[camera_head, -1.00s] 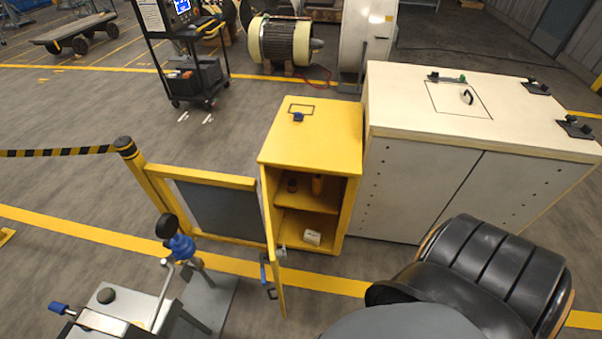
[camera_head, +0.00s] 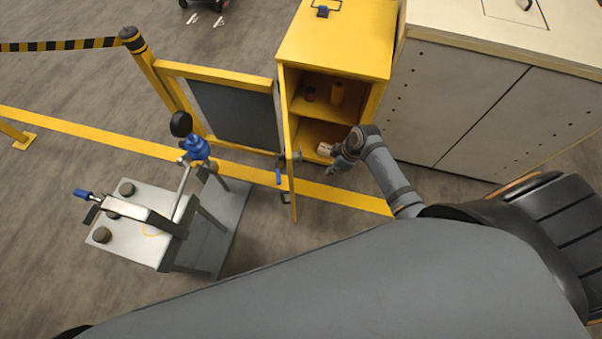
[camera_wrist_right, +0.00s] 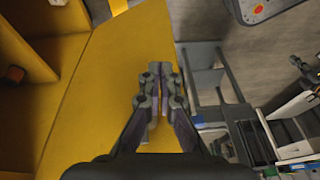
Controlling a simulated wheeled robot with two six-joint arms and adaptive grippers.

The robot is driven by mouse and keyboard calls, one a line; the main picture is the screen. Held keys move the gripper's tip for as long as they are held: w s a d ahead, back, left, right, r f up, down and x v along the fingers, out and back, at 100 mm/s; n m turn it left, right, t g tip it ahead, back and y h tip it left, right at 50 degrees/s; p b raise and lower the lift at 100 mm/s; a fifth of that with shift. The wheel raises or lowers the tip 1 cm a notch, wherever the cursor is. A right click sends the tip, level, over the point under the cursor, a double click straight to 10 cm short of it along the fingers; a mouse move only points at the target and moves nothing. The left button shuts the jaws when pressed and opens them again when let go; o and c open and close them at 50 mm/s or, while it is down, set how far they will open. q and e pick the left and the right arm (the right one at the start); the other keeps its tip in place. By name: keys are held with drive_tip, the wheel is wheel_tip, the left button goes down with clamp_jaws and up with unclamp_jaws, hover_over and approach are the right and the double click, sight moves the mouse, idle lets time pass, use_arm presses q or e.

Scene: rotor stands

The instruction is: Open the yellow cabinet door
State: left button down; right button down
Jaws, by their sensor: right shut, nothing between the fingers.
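The yellow cabinet (camera_head: 340,38) stands right of centre in the head view. My right gripper (camera_head: 336,167) is in front of the cabinet opening, right of the door. In the right wrist view the gripper (camera_wrist_right: 158,88) is shut and empty before the yellow door panel (camera_wrist_right: 105,90). I cannot tell whether it touches the panel. My left gripper is not in view.
The cabinet's shelves hold small items, including an orange one (camera_head: 337,93) and a pale box (camera_head: 325,148). A white cabinet (camera_head: 450,100) stands to the right. A metal stand (camera_head: 150,215) with blue fittings is at left. A yellow-framed barrier (camera_head: 235,115) stands left of the door.

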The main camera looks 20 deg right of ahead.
sight(283, 159)
drive_tip(key=w+a+r+n+y, duration=0.1)
drive_tip(key=a+r+n, duration=0.3)
drive_tip(key=r, duration=0.5)
drive_tip(key=w+a+f+n, duration=0.1)
drive_tip(key=a+f, duration=0.5)
drive_tip(key=f, duration=0.3)
drive_tip(key=shift+w+a+g, duration=0.25)
drive_tip(key=shift+w+g, duration=0.05)
drive_tip(key=shift+w, duration=0.1)
